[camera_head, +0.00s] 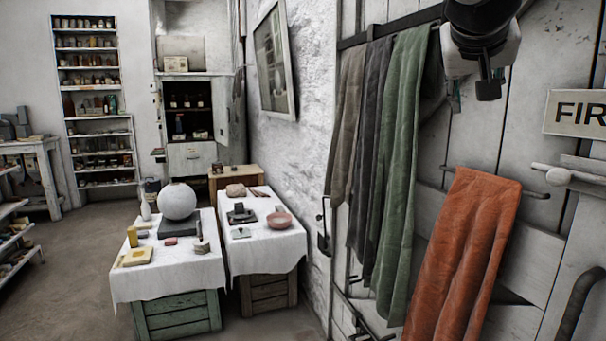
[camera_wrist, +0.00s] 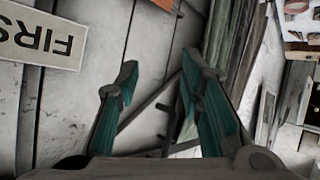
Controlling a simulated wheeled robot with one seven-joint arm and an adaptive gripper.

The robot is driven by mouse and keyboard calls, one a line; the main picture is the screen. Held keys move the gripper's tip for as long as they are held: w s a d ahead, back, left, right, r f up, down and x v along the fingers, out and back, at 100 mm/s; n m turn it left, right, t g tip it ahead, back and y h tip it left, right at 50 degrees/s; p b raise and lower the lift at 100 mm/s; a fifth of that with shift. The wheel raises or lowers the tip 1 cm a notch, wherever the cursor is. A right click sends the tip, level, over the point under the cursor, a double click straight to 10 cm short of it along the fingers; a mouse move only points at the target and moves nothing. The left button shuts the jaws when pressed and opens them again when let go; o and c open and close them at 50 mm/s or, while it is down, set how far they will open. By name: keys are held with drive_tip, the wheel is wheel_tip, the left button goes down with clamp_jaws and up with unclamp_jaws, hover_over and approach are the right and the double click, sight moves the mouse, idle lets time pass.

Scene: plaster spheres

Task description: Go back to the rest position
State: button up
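My gripper (camera_wrist: 160,72) is open in the wrist view, its two dark and teal fingers well apart. Nothing is between them; behind the gap are wall boards and dark rails. In the head view my arm hangs at the top right, in front of the white boarded wall, and most of the gripper is hidden there. A pale plaster sphere (camera_head: 177,201) rests on a dark block on the left cloth-covered table (camera_head: 190,270), well away from my arm.
Green cloth (camera_head: 398,160) and orange cloth (camera_head: 462,260) hang on rails close to my arm. A FIRST sign (camera_head: 580,113) is at the right. A second covered table (camera_head: 265,258) holds a pinkish bowl (camera_head: 279,220).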

drive_tip(key=s+a+f+n+g+y+p, duration=0.2)
drive_tip(key=s+a+f+g+y, duration=0.1)
drive_tip(key=s+f, duration=0.9)
drive_tip(key=s+a+f+n+g+y+p, duration=0.2)
drive_tip(key=s+a+f, duration=0.3)
drive_tip(key=s+f, duration=0.8)
drive_tip(key=s+g+y, duration=0.1)
drive_tip(key=s, duration=0.3)
drive_tip(key=shift+s+f+p, duration=0.25)
drive_tip(key=shift+s+p, duration=0.05)
drive_tip(key=shift+p, duration=0.05)
